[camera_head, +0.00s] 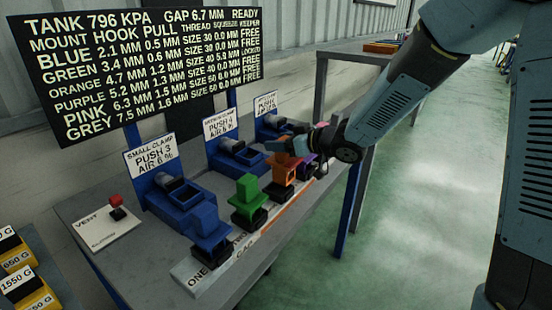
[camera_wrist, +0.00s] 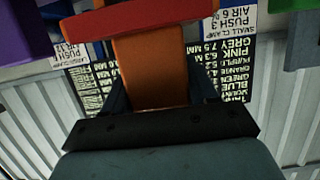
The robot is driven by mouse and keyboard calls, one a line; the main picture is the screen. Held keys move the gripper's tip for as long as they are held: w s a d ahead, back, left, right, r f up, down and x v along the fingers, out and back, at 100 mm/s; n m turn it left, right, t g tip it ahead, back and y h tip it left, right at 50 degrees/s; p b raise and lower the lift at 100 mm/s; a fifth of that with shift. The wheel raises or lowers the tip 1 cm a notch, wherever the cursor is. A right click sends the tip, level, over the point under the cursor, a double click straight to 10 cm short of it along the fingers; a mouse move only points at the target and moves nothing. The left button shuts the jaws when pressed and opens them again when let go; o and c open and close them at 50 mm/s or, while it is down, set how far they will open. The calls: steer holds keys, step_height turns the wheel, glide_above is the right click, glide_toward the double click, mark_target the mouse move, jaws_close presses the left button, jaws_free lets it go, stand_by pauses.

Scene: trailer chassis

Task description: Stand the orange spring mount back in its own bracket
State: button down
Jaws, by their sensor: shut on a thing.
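The orange spring mount (camera_head: 284,167) is in the row on the bench, between the green mount and the purple one. It looks upright over a dark bracket base (camera_head: 277,192); I cannot tell whether it is fully seated. My gripper (camera_head: 284,146) reaches in from the right and is shut on its upper part. In the wrist view the orange mount (camera_wrist: 150,70) stands between the two dark fingers of my gripper (camera_wrist: 160,95). A red bar (camera_wrist: 140,17) crosses beyond it in that view. My gripper hides part of the mount's top in the head view.
The blue mount (camera_head: 208,228) and green mount (camera_head: 247,190) stand nearer in the row; a purple mount (camera_head: 307,163) is close behind. Clamp stations (camera_head: 186,197) line the bench's left side. A vent button (camera_head: 116,207) is at front left. The right floor is open.

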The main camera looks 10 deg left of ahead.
mark_target(274, 157)
steer(key=shift+w+a+f, duration=0.2)
steer(key=shift+a+f, duration=0.3)
steer(key=shift+f, duration=0.15)
steer(key=shift+w+a+f, duration=0.15)
steer(key=shift+a+f, duration=0.35)
steer(key=shift+f, duration=0.1)
steer(key=shift+a+f, duration=0.1)
steer(key=shift+f, duration=1.65)
steer(key=shift+c, duration=1.6)
jaws_free()
steer(key=shift+d+r, duration=0.2)
steer(key=shift+d, duration=0.1)
steer(key=v, duration=1.1)
steer(key=shift+s+d, duration=0.15)
steer(key=shift+s, duration=0.05)
steer(key=shift+r, duration=0.1)
